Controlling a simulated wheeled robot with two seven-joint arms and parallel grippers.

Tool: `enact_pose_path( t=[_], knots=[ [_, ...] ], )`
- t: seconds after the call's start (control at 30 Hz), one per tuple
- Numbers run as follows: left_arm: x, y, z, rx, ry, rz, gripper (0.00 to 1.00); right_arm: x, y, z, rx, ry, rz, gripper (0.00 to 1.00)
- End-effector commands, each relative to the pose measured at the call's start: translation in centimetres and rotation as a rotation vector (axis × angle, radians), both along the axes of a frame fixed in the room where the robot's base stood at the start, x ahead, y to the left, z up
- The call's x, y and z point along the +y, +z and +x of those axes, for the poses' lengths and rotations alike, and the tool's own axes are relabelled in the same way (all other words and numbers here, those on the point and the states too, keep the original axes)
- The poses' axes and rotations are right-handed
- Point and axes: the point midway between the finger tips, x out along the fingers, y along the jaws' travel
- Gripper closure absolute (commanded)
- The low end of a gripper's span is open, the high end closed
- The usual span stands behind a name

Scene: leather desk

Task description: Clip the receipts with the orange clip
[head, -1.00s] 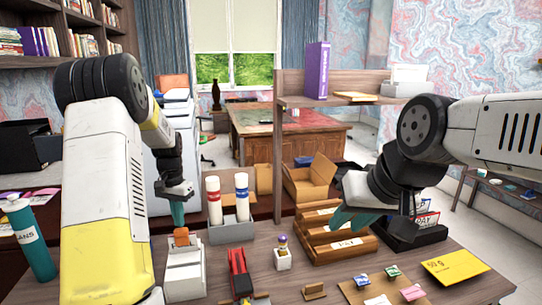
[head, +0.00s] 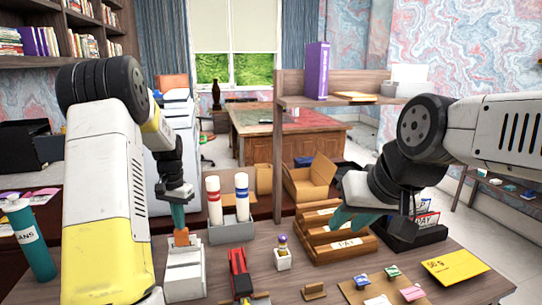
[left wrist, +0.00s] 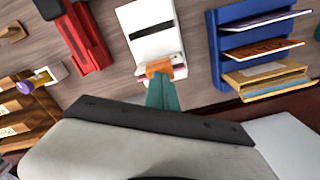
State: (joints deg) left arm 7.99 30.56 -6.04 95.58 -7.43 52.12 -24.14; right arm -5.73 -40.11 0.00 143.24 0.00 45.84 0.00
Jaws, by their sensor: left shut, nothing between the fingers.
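The orange clip (head: 182,239) sits at the far end of a white block (head: 184,278) with a dark slot. In the left wrist view the clip (left wrist: 158,68) is at the block's near edge, where thin pale edges show that may be the receipts; I cannot tell them apart clearly. My left gripper (head: 179,228) is shut with nothing between its fingers, its teal tips pointing down right at the clip, touching or nearly so. My right gripper (head: 340,222) hangs over the wooden tray (head: 345,253); its finger gap cannot be made out.
A grey holder (head: 231,231) with two white tubes is behind. A teal bottle (head: 30,240) stands at left. A cork board (head: 378,290) with colored pieces and a yellow card (head: 455,267) lie at right.

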Motion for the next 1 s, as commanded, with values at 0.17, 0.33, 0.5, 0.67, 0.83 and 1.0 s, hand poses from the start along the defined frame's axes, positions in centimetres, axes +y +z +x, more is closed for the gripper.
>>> enact_pose_path(
  t=[0.17,0.33,0.5,0.67,0.83,1.0],
  knots=[
    [0.0,-0.3,-0.02,0.001,0.0,0.0,1.0,0.0,0.0,0.0,0.0,0.0,0.0,0.71],
    [0.0,-0.55,-0.03,0.001,0.0,-0.001,1.0,0.0,0.0,0.0,0.0,0.0,0.0,0.71],
    [0.0,-0.8,-0.04,0.001,0.0,-0.001,1.0,0.0,0.0,0.0,0.0,0.0,0.0,0.71],
    [0.0,-0.78,-0.04,0.001,0.0,0.0,1.0,0.0,0.0,0.0,0.0,0.0,0.0,0.71],
    [-0.01,-0.8,-0.05,0.001,0.0,-0.001,1.0,0.0,0.0,0.0,0.0,0.0,0.0,0.71],
    [0.01,-0.43,-0.02,0.0,0.0,0.0,1.0,0.0,0.0,0.0,0.0,0.0,0.0,0.71]
  ],
)
